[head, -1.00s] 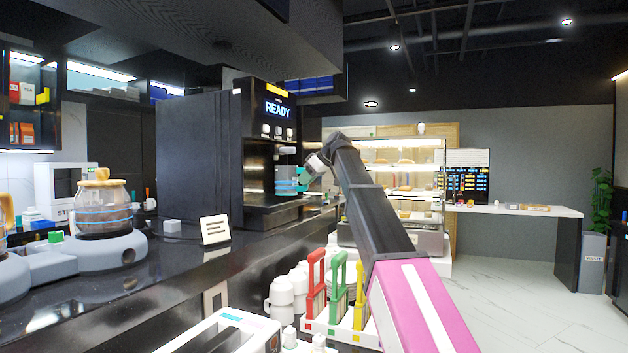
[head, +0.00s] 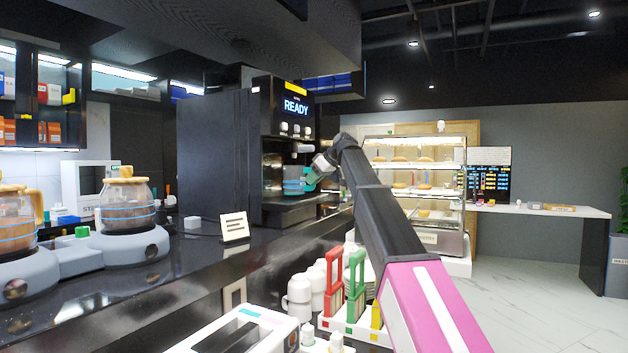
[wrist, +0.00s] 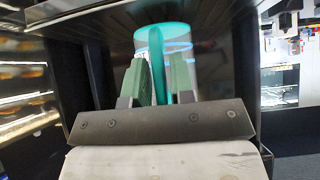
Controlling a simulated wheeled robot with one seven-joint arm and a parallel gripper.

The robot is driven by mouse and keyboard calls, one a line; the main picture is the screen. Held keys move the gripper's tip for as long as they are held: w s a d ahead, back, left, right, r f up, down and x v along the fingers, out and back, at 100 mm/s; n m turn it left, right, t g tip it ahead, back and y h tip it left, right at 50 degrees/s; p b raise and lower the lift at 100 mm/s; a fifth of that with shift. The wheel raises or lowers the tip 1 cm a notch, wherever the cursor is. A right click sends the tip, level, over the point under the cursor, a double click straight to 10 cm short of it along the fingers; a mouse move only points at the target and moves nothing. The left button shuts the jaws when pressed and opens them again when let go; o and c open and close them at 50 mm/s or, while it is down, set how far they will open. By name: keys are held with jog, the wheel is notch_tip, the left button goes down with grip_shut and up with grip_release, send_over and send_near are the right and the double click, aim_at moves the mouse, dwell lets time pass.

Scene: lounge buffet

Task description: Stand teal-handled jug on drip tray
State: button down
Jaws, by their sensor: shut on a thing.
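The teal-handled jug (head: 293,180) is a clear vessel with teal bands, inside the bay of the dark coffee machine (head: 215,150). In the wrist view the jug (wrist: 180,40) is ahead, its teal handle between the two green fingers. My gripper (head: 313,177) is shut on that handle from the right; its fingers also show in the wrist view (wrist: 156,78). The drip tray (head: 295,207) is the dark ledge at the foot of the bay, below the jug. I cannot tell whether the jug's base touches it.
The machine's spout (head: 303,148) hangs above the jug. A small sign (head: 235,227) stands on the dark counter. Two glass pots on grey warmers (head: 130,245) are at left. White cups (head: 299,298) and a rack with coloured handles (head: 345,325) are in front.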

jog(key=shift+f, duration=0.55)
jog(key=shift+c, duration=1.7)
grip_release()
jog(key=v, duration=1.4)
jog(key=shift+d+f, duration=0.1)
